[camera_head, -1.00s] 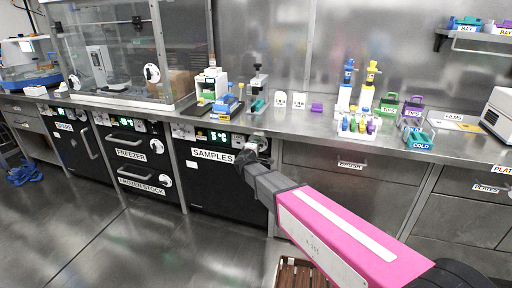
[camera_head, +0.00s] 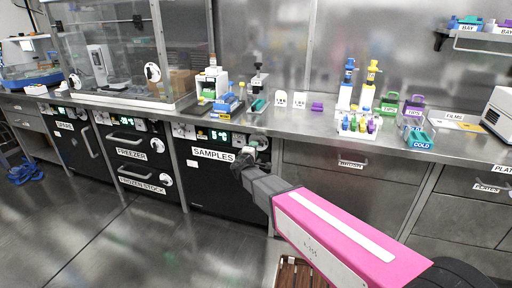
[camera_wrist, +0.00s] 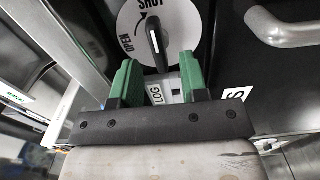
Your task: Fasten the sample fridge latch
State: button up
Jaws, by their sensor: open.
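The sample fridge (camera_head: 225,202) is a black-fronted unit under the bench, with a SAMPLES label (camera_head: 213,155) and a green display above. My gripper (camera_head: 240,162) is at its upper right corner and hides part of the front. In the wrist view, the latch is a white dial (camera_wrist: 190,32) marked SHUT at the top and OPEN at the left. Its black handle (camera_wrist: 155,45) lies nearly up and down in the picture, towards SHUT. My gripper's green fingers (camera_wrist: 160,80) are apart, below the dial, one to each side of the handle's lower end; contact cannot be told.
A metal bar handle (camera_wrist: 285,28) is right of the dial in the wrist view. The freezer (camera_head: 132,160) stands left of the sample fridge, and metal drawers (camera_head: 345,178) are to the right. A wooden slatted crate (camera_head: 297,275) is on the floor. The bench above holds labware.

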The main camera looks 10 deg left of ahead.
jog(key=s, duration=0.6)
jog(key=shift+s+a, duration=0.2)
jog(key=shift+s, duration=0.15)
jog(key=d+f+m+g+h, duration=0.3)
jog(key=d+f+m+g, duration=0.15)
jog(key=d, duration=1.05)
jog(key=d+f+m+g+h, duration=0.3)
jog(key=d+m+g, duration=0.2)
jog(key=d, duration=0.9)
jog(key=s+d+f+m+g+y, duration=0.2)
jog(key=s+d+m+g+y, duration=0.1)
jog(key=s+d, duration=0.4)
jog(key=s+d+f+m+g+y, duration=0.2)
jog(key=s+d+m+g+y, duration=0.2)
jog(key=s+d, duration=0.3)
jog(key=shift+d+f+g, duration=0.3)
jog(key=shift+d+g, duration=0.45)
jog(key=shift+d, duration=0.35)
jog(key=shift+m, duration=0.25)
